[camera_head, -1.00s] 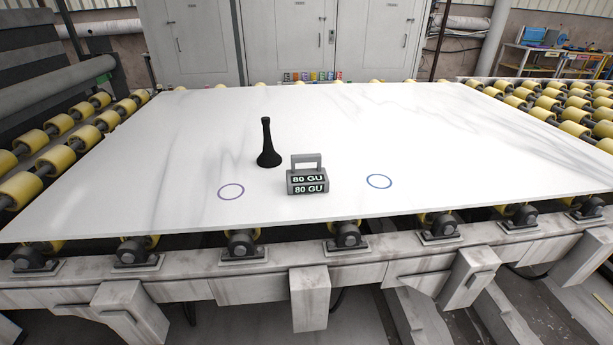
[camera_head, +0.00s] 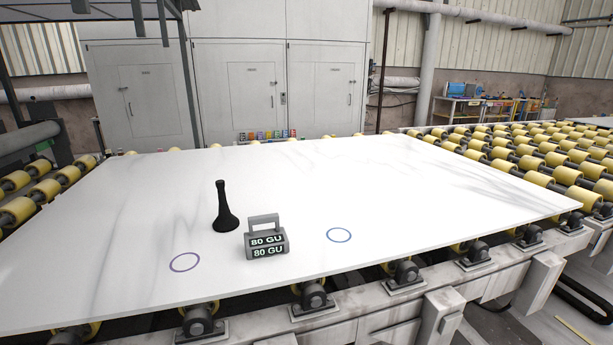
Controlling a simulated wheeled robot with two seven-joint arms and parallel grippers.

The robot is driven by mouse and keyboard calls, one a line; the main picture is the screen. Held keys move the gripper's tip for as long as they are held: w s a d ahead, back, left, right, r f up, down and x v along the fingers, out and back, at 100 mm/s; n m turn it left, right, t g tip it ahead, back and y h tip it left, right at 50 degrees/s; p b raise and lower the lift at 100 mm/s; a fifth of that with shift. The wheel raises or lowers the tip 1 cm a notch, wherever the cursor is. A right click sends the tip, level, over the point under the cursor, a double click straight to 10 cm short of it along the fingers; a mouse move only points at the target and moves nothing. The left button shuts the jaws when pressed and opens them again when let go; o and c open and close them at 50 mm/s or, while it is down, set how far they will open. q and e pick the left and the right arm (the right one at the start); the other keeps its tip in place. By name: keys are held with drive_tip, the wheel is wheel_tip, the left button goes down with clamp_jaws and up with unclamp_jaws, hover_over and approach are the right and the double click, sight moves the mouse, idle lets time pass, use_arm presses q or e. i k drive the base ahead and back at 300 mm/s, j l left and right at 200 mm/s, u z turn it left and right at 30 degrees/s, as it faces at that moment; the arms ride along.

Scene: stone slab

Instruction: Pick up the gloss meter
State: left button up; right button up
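The gloss meter (camera_head: 266,238) is a small grey box with a handle on top and two displays reading "80 GU". It stands upright on the white stone slab (camera_head: 400,190), near the slab's front edge. Neither of my grippers shows in the head view.
A black object with a flared base and narrow neck (camera_head: 226,212) stands just behind and left of the meter. A purple circle (camera_head: 185,262) is marked on the slab to the left, and a blue circle (camera_head: 339,235) to the right. Yellow rollers (camera_head: 480,148) surround the slab. Its far half is bare.

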sight(271, 241)
drive_tip(key=i+j+z, duration=0.2)
drive_tip(key=z, duration=0.15)
drive_tip(key=i+j+z, duration=0.2)
drive_tip(key=z, duration=0.2)
